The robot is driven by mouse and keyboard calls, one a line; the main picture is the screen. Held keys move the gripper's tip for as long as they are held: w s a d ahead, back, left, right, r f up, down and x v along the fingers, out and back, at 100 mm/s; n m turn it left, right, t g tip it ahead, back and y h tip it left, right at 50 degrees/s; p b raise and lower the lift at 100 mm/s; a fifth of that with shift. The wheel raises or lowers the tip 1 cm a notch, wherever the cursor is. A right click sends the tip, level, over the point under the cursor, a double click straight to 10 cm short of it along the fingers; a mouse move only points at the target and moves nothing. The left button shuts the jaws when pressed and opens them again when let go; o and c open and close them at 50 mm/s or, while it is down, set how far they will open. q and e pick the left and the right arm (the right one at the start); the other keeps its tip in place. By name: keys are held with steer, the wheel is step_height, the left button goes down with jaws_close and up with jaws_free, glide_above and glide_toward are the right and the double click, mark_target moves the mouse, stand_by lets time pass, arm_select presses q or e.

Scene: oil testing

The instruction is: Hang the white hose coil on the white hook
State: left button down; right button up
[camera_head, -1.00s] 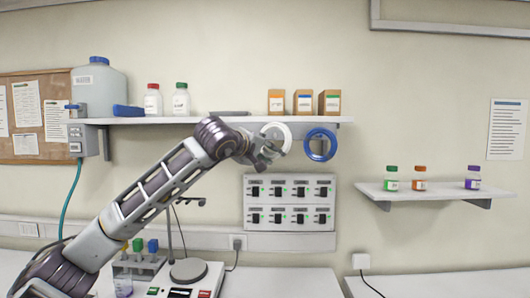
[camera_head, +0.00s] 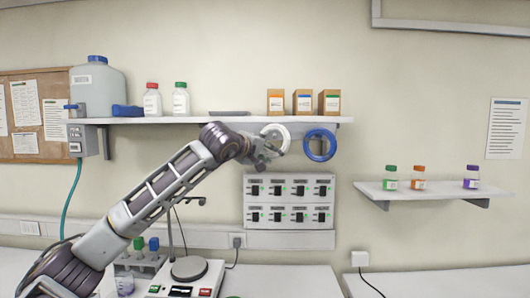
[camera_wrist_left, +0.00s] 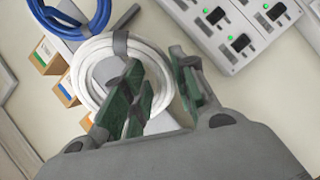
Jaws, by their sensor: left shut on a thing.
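The white hose coil (camera_head: 279,127) is just below the front edge of the wall shelf, beside the blue coil (camera_head: 320,132). My left gripper (camera_head: 266,152) is at the coil's lower part and shut on it. In the left wrist view the coil (camera_wrist_left: 85,75) is a thick white ring with a grey band, and the gripper fingers (camera_wrist_left: 160,78) cover its lower right side. I cannot make out the white hook; the coil and gripper may hide it. My right gripper is not in view.
Boxes (camera_head: 303,103), bottles (camera_head: 181,99) and a large container (camera_head: 98,92) stand on the shelf (camera_head: 230,121). A switch panel (camera_head: 289,202) is on the wall below the coils. The wall between the blue coil and the small right shelf (camera_head: 435,192) is clear.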

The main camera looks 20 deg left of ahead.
arm_select(q)
steer(key=shift+w+a+f+b, duration=0.2)
steer(key=shift+w+f+b, duration=0.1)
steer(key=shift+w+f, duration=0.35)
steer(key=shift+r, duration=0.1)
stand_by(0.5)
steer(key=c, duration=1.1)
jaws_free()
steer(key=shift+o, duration=0.2)
steer(key=v, duration=1.2)
